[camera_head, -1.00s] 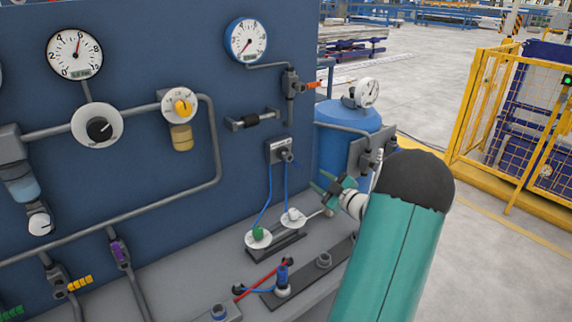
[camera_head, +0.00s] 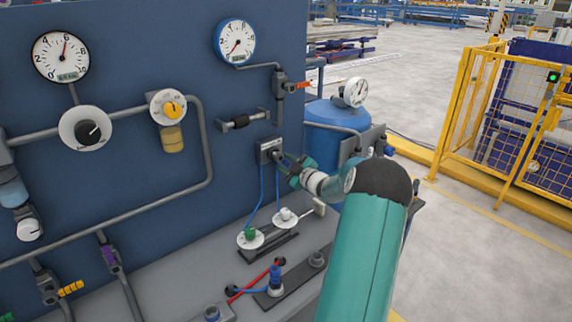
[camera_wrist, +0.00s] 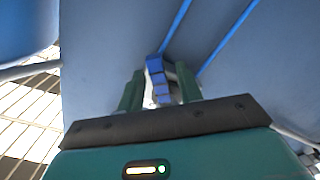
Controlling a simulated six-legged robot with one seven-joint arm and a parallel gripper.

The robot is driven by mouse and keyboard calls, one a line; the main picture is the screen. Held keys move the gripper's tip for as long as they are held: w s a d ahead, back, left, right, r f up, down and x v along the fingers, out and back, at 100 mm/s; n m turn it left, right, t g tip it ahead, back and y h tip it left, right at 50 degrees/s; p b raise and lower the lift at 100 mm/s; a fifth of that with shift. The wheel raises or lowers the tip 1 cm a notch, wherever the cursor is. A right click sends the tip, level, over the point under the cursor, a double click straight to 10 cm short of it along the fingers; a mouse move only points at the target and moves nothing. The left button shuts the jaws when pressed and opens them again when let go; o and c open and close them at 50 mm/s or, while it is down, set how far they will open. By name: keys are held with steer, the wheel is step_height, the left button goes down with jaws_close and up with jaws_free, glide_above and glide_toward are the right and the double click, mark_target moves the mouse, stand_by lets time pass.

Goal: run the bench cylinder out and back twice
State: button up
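The bench cylinder (camera_head: 268,246) lies on the bench, with two round white fittings on top, one with a green knob. A thin rod runs from its right end to a pale block (camera_head: 319,207). Blue tubes lead up to a valve box (camera_head: 270,150) on the blue panel. My gripper (camera_head: 288,166) is in front of this valve, partly hiding its lever. In the wrist view, its two green fingers stand apart with a blue stepped part (camera_wrist: 157,78) between their tips. I cannot tell whether they touch it.
Gauges (camera_head: 60,57), knobs and grey pipes cover the panel. A blue tank (camera_head: 325,135) with a gauge stands behind my arm. A red-handled part (camera_head: 255,281) lies on the bench in front of the cylinder. A yellow fence (camera_head: 465,110) stands on the right.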

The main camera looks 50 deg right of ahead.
jaws_close()
steer(key=shift+w+a+m, duration=0.1)
steer(key=shift+a+m, duration=0.05)
steer(key=shift+m, duration=0.15)
steer(key=shift+w+a+m, duration=0.2)
steer(key=shift+a+m, duration=0.7)
steer(key=shift+m, duration=1.65)
steer(key=shift+w+a+m, duration=0.15)
steer(key=shift+a+m, duration=0.8)
steer(key=shift+m, duration=1.55)
steer(key=shift+w+a+m, duration=0.2)
steer(key=shift+a+m, duration=0.7)
steer(key=shift+m, duration=1.65)
jaws_free()
